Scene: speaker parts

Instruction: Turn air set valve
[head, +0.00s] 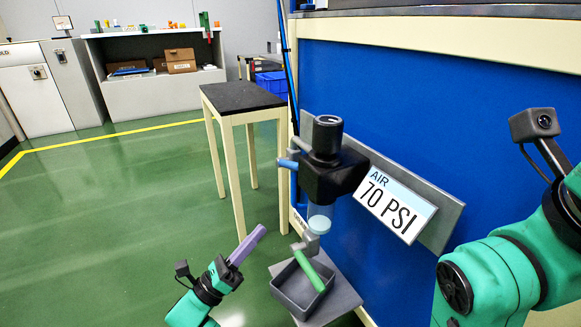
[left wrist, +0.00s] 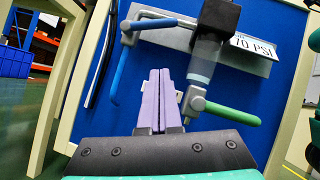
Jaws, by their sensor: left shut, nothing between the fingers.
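The air set unit (head: 333,172) is a black block with a round knob on top and a clear bowl below, mounted on a grey plate. A green lever (head: 309,271) hangs from its lower valve, tilted down to the right; in the left wrist view the green lever (left wrist: 232,115) points right. My right gripper is out of view.
A grey open bin (head: 284,293) stands below the green lever. An "AIR 70 PSI" label (head: 395,204) is right of the unit, on the blue panel (head: 420,110). A dark-topped table (head: 243,96) stands behind left. Green floor is clear at left.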

